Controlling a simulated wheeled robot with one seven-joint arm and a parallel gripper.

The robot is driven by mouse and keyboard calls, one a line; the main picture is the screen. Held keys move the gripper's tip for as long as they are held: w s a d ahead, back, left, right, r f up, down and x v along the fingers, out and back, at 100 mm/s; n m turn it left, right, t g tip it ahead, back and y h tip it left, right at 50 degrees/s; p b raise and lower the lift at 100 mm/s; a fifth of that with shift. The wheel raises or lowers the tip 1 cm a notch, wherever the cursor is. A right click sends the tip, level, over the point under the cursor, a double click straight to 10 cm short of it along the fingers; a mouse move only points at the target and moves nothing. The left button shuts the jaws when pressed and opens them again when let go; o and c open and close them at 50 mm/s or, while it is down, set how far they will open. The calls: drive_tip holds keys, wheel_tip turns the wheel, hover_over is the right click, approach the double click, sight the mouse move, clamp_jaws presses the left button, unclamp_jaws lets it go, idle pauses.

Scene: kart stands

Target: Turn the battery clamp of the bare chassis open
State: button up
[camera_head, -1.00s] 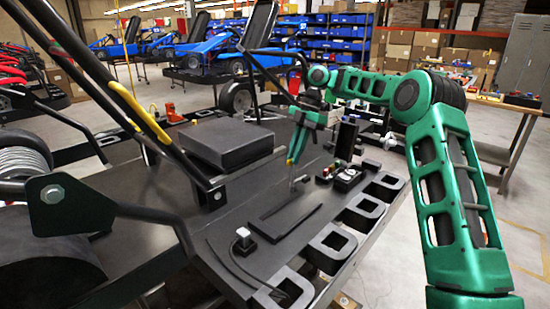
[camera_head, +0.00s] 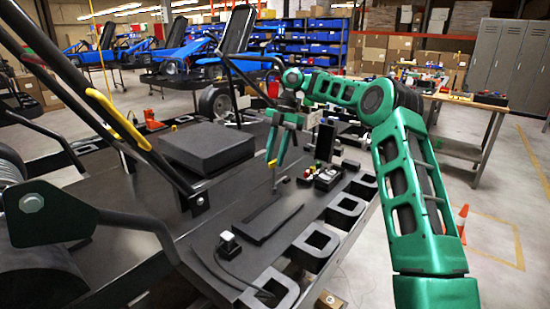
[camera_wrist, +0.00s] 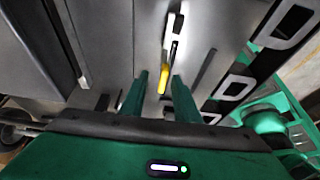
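The bare chassis is a dark flat deck (camera_head: 190,222) with black tubes. In the wrist view, a lever with a yellow grip (camera_wrist: 164,70) and a pale bracket end lies on the deck and appears to be the battery clamp. In the head view it is too small to tell its angle clearly; a small yellow tip (camera_head: 285,180) shows near my gripper. My gripper (camera_head: 276,160) points down above the deck. In the wrist view its two green fingers (camera_wrist: 159,76) are apart, with the yellow grip showing between and just beyond them. Contact cannot be told.
A black box (camera_head: 207,146) sits on the deck to the left. Several black D-shaped loops (camera_head: 318,243) line the deck's right edge. Small dark fittings (camera_head: 327,178) stand right of my gripper. A workbench (camera_head: 465,98) and an orange cone (camera_head: 462,219) are farther right, with free floor between.

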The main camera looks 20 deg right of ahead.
drive_tip(key=shift+r, duration=0.1)
drive_tip(key=v, duration=1)
drive_tip(key=shift+r, duration=0.3)
drive_tip(key=shift+w+d, duration=0.1)
drive_tip(key=shift+w, duration=0.05)
drive_tip(key=s+a+r+m+h, duration=0.1)
drive_tip(key=s+a+m+h, duration=0.2)
drive_tip(key=s+m, duration=0.95)
drive_tip(key=s+d+f+m+t, duration=0.1)
drive_tip(key=s+d+f+m, duration=0.3)
drive_tip(key=s, duration=0.9)
drive_tip(key=s+d+f+m, duration=0.5)
drive_tip(key=s+m, duration=0.3)
drive_tip(key=s, duration=0.5)
drive_tip(key=s+d+f+m+t, duration=0.1)
drive_tip(key=s+d+f+m, duration=0.3)
drive_tip(key=s, duration=1)
drive_tip(key=f+m, duration=0.2)
drive_tip(key=shift+d+m+t+h, duration=0.2)
drive_tip(key=shift+m+t+h, duration=0.1)
drive_tip(key=shift+m, duration=0.05)
drive_tip(key=shift+r, duration=0.1)
